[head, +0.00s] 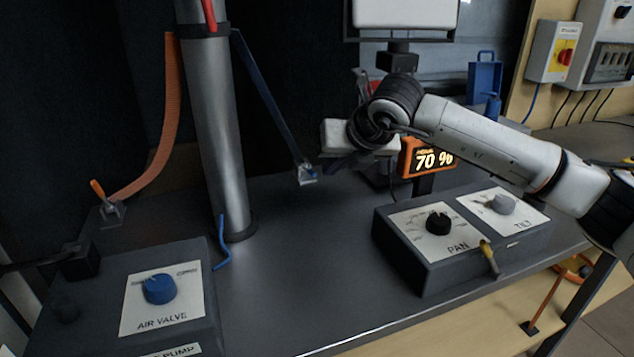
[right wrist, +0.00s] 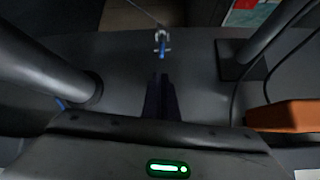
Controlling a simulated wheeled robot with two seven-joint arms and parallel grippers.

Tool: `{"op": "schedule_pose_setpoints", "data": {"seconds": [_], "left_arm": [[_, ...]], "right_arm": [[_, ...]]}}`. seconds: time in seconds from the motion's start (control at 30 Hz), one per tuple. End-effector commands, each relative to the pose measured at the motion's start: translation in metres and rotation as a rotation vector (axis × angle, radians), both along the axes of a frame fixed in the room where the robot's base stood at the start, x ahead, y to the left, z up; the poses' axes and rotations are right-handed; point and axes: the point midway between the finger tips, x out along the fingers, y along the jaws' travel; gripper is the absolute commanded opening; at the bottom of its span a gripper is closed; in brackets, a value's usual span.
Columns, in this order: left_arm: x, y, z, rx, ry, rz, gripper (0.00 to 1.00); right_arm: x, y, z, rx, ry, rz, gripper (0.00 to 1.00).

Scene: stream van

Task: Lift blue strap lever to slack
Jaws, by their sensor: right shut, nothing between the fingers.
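The blue strap (head: 268,98) runs from the metal pole down to a small metal buckle on the dark bench. The blue strap lever (head: 312,171) sits at this buckle, and its blue tip also shows in the right wrist view (right wrist: 162,54). My right gripper (head: 332,165) is just right of the buckle in the head view. In the right wrist view its dark fingers (right wrist: 160,84) are shut and empty, pointing toward the lever with a gap between. I do not see my left gripper.
The pole (head: 218,130) stands left of the buckle. An orange strap (head: 158,130) with an orange lever (head: 97,188) is further left. A 70 % display (head: 432,157) and the PAN/TILT box (head: 440,265) are to the right. An AIR VALVE box (head: 160,292) is front left. The middle bench is clear.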

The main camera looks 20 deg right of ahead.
Motion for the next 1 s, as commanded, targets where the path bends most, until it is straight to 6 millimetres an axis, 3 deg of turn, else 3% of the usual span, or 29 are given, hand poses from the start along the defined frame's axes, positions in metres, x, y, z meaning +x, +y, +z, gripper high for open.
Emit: {"op": "schedule_pose_setpoints", "data": {"seconds": [0.17, 0.6, 1.0], "left_arm": [[0.000, 0.000, 0.000, 0.000, -0.002, 0.000, 0.32], [-0.001, 0.001, -0.004, 0.002, 0.006, 0.000, 0.32], [0.000, 0.001, -0.003, 0.003, 0.002, 0.000, 0.32]], "right_arm": [[0.009, 0.002, -0.010, 0.000, 0.003, 0.001, 0.00], [0.059, 0.008, -0.063, 0.001, 0.002, 0.000, 0.00], [0.069, 0.009, -0.073, 0.001, 0.001, 0.001, 0.00]]}}
